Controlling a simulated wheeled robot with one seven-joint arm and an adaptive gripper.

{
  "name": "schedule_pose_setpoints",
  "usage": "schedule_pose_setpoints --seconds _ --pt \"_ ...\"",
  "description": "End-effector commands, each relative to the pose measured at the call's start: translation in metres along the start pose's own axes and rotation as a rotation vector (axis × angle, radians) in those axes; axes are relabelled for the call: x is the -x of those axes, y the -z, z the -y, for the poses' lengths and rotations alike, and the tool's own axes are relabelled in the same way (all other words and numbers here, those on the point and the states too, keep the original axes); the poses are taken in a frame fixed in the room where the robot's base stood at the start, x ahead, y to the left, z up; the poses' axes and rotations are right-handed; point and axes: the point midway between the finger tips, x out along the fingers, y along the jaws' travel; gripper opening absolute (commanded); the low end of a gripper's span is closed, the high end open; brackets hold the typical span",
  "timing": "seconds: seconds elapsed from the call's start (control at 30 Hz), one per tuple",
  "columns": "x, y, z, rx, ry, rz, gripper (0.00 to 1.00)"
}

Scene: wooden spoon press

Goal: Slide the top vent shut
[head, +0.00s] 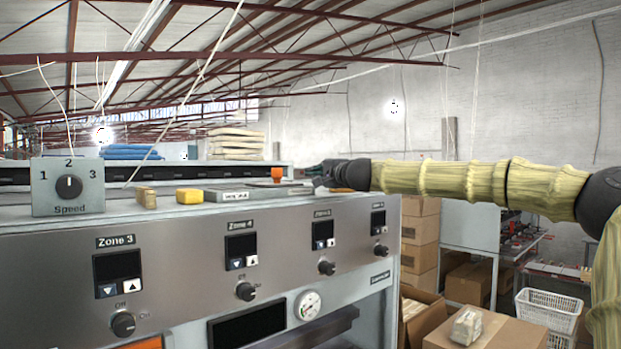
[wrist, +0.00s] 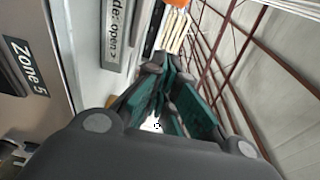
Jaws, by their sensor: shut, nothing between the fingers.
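The machine's top carries a flat grey plate (head: 262,189) with a white label on its front edge. The label (wrist: 117,30) shows in the wrist view, its visible text ending in "de open>", beside and left of my fingers. I take this plate to be the top vent; whether it stands open or shut I cannot tell. An orange knob (head: 277,174) rises behind the plate, and an orange part (wrist: 192,3) shows at the wrist view's top edge. My gripper (head: 318,178) is at the plate's right end, shut and empty. Its green-padded fingers (wrist: 168,88) are together. Contact with the plate is unclear.
The control panel (head: 190,260) fills the front below. A yellow block (head: 189,196), a small wooden block (head: 147,197) and the Speed box (head: 68,187) stand left on the top. Cardboard boxes (head: 419,235) and a white basket (head: 548,311) are at right.

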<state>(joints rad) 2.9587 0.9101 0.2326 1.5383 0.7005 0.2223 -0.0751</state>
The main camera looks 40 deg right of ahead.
Motion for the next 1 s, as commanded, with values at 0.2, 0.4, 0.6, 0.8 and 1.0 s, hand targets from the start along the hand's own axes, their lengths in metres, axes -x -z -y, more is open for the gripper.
schedule_pose_setpoints --seconds 0.2,0.4,0.6,0.8,1.0 --pt "-0.009 -0.001 -0.005 0.004 -0.001 0.0 0.0" --pt "-0.017 -0.003 -0.003 0.007 -0.002 0.001 0.0" --pt "-0.035 -0.004 0.001 0.002 -0.003 0.005 0.0" --pt "-0.054 -0.005 0.001 0.003 -0.003 0.004 0.0" --pt "-0.073 -0.005 0.001 0.004 -0.002 0.004 0.0"
